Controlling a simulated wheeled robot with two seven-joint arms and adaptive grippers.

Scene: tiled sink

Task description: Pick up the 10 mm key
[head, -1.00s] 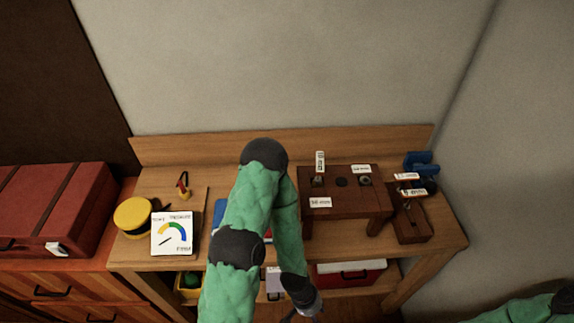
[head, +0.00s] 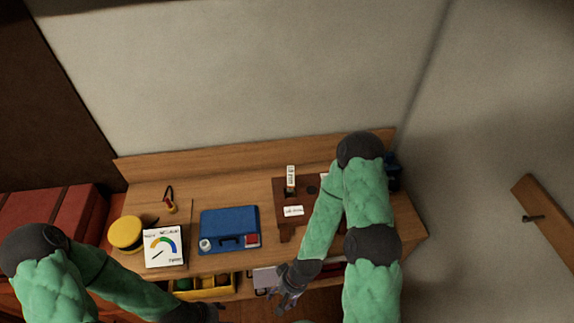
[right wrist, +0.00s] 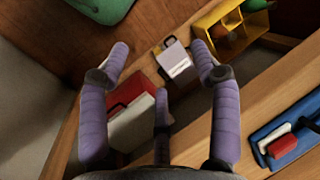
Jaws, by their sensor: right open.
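I cannot pick out the 10 mm key for certain; the labels are too small to read. A dark wooden stand (head: 284,222) with small white labels stands at the right of the bench, partly hidden by my right arm. My right gripper (head: 286,288) is open in front of the bench, near the lower shelf. In the right wrist view its purple fingers (right wrist: 160,60) are spread and empty. A small pale box (right wrist: 175,58) lies beyond them; it also shows in the head view (head: 265,280). My left gripper (head: 206,312) is at the bottom edge, its fingers unclear.
A yellow bin (head: 215,284) sits on the lower shelf. A red box (right wrist: 128,95) shows in the wrist view. Red luggage stands left.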

